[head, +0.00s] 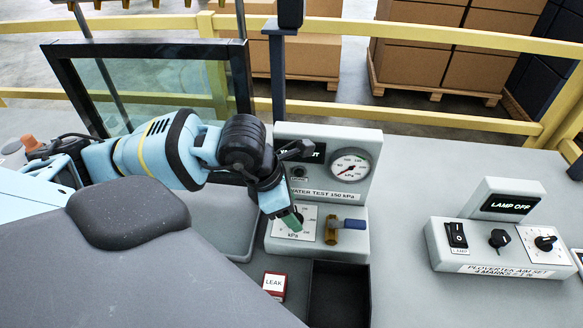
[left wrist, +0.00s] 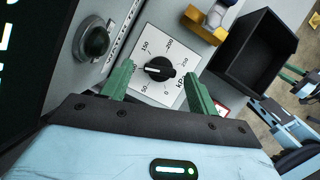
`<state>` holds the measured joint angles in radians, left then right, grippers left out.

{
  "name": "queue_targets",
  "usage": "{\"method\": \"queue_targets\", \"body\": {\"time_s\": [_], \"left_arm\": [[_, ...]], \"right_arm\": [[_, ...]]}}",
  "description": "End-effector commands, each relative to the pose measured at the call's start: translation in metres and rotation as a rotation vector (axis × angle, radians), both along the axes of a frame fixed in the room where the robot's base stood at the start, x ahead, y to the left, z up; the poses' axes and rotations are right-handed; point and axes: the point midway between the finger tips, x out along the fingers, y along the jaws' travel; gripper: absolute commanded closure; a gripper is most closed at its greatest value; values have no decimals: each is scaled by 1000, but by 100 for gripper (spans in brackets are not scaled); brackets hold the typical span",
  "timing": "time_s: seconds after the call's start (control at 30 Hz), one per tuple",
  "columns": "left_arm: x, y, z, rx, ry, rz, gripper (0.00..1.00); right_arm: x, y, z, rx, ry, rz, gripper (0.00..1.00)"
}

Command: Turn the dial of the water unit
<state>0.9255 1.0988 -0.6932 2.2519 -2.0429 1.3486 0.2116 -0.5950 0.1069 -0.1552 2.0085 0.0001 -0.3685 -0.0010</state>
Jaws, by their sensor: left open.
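The water unit (head: 330,137) is a grey box with a round gauge (head: 350,165), its needle low, and a "WATER TEST 150 kPa" label. Its black dial (left wrist: 160,69) sits on a white kPa scale plate (head: 308,236); its white mark points left, between 50 and 150. My left gripper (head: 290,218) is at the dial and hides much of it in the head view. In the left wrist view its green fingers (left wrist: 158,88) are open, one on each side of the dial; contact cannot be told. My right gripper (left wrist: 291,75) seems to show at that view's right edge, too small to judge.
A brass valve with a blue handle (head: 347,224) is right beside the dial. An open black bin (head: 340,290) and a red-and-white LEAK block (head: 274,285) are in front. A lamp unit (head: 500,245) stands right, with clear bench between. A dark-framed glass pane (head: 150,43) stands behind my left arm.

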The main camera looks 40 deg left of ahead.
Motion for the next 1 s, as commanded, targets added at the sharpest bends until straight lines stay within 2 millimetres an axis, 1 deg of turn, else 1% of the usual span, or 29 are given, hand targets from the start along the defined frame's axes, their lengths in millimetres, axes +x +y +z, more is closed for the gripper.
{"method": "queue_targets", "body": {"time_s": [0.03,0.2,0.4,0.53,0.77,0.8,0.93,1.0], "left_arm": [[-2,3,8,2,-3,1,40],[-10,10,33,2,-3,1,40],[-17,16,56,3,-1,1,40],[-20,17,62,2,1,-1,40],[-20,17,63,2,1,-1,40],[-20,17,63,2,1,-1,41],[-17,18,62,1,6,23,58],[-11,20,61,-1,15,70,67]], "right_arm": [[0,0,0,0,-1,0,64],[0,0,1,0,-1,0,64],[1,0,1,0,-2,0,64],[1,0,1,0,-2,-1,64],[1,0,1,0,-2,-1,64],[1,0,1,0,-2,-1,64],[1,0,1,0,-2,-1,64],[2,0,1,-1,-4,0,64]]}}
